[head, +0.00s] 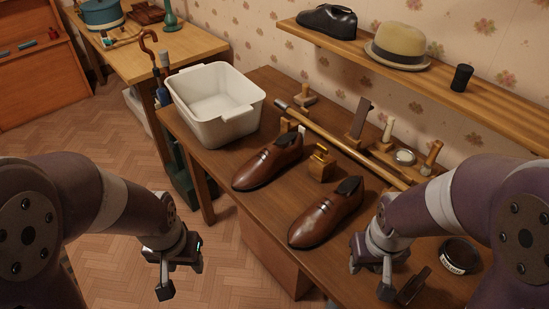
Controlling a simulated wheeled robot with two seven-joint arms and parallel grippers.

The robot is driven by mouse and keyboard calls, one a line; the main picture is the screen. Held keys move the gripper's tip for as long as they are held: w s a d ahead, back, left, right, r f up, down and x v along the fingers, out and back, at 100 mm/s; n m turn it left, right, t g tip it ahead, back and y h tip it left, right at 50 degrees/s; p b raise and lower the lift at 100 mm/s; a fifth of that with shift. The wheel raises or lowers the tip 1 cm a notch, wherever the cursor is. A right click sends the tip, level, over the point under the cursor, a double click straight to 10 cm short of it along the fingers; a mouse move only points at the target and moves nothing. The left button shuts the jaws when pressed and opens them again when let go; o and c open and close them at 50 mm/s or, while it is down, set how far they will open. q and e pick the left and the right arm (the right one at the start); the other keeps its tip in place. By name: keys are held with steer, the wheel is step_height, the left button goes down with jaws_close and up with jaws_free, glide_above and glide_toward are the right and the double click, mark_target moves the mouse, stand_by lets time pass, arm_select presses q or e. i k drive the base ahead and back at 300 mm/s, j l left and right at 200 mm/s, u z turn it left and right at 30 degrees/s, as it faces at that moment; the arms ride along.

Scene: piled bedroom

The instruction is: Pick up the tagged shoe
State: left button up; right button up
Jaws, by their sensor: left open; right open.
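Two brown leather shoes lie on the wooden table. One shoe (268,163) is behind, near the white tub. The other shoe (327,215) is nearer, with something dark in its opening. A small pale piece shows at the heel of the rear shoe, but I cannot tell if it is a tag. My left gripper (180,278) is open and empty, left of the table over the floor. My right gripper (371,278) is open and empty, to the right of the nearer shoe and in front of it.
A white tub (213,108) stands at the table's back left. A long rod (345,145), brushes and a round tin (459,255) occupy the right side. A shelf (440,82) with a hat (398,46) overhangs the back.

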mark_target(287, 150)
steer(key=i+j, duration=0.6)
steer(key=i+j+z, duration=0.15)
steer(key=z, duration=0.25)
steer(key=i+j+z, duration=0.1)
steer(key=z, duration=0.3)
steer(key=j+z, duration=0.35)
steer(key=i+j+z, duration=0.1)
steer(key=j+z, duration=0.15)
steer(key=z, duration=0.15)
